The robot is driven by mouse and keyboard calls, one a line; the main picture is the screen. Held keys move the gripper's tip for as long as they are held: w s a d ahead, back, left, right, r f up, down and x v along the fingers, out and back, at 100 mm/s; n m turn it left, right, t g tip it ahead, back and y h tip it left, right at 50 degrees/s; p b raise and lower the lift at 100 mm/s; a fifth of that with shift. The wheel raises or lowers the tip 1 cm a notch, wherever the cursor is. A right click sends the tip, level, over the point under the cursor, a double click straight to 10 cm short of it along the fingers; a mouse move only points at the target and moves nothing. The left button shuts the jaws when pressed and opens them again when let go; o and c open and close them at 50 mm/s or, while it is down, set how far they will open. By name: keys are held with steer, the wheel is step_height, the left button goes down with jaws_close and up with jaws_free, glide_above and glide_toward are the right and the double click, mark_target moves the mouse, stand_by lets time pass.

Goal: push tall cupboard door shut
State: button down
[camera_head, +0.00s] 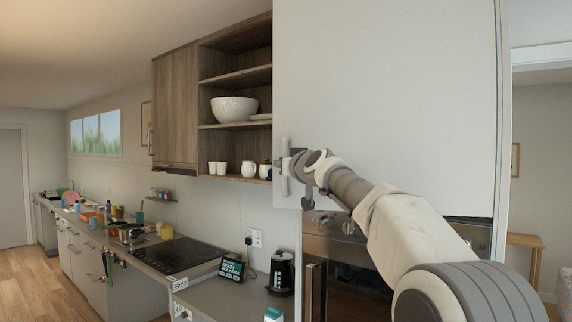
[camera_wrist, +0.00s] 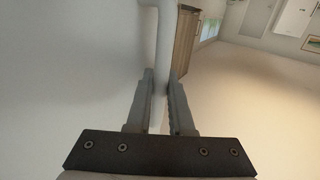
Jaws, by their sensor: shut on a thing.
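The tall cupboard door (camera_head: 400,80) is a large plain white panel in the head view, above a built-in oven. Its left edge overlaps the right end of the open shelves; I cannot tell how far it stands ajar. Its pale vertical bar handle (camera_head: 285,180) is near the lower left corner. My gripper (camera_head: 296,165) is at this handle, with my arm reaching in from the lower right. In the wrist view, the two fingers of my gripper (camera_wrist: 162,88) are shut on the handle bar (camera_wrist: 165,40), one on each side. The door's pale face (camera_wrist: 70,70) fills the left there.
Open wooden shelves (camera_head: 235,75) with a white bowl (camera_head: 234,109) and cups are left of the door. The oven (camera_head: 350,250) is below it. A black kettle (camera_head: 281,272) stands on the counter (camera_head: 215,294). Open floor (camera_head: 25,280) lies at the far left.

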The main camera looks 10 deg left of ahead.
steer(key=shift+w+d, duration=0.15)
steer(key=c, duration=0.8)
jaws_free()
steer(key=shift+d, duration=0.1)
steer(key=shift+s, duration=0.2)
steer(key=b+v, duration=1)
steer(key=v, duration=0.7)
steer(key=shift+f, duration=0.15)
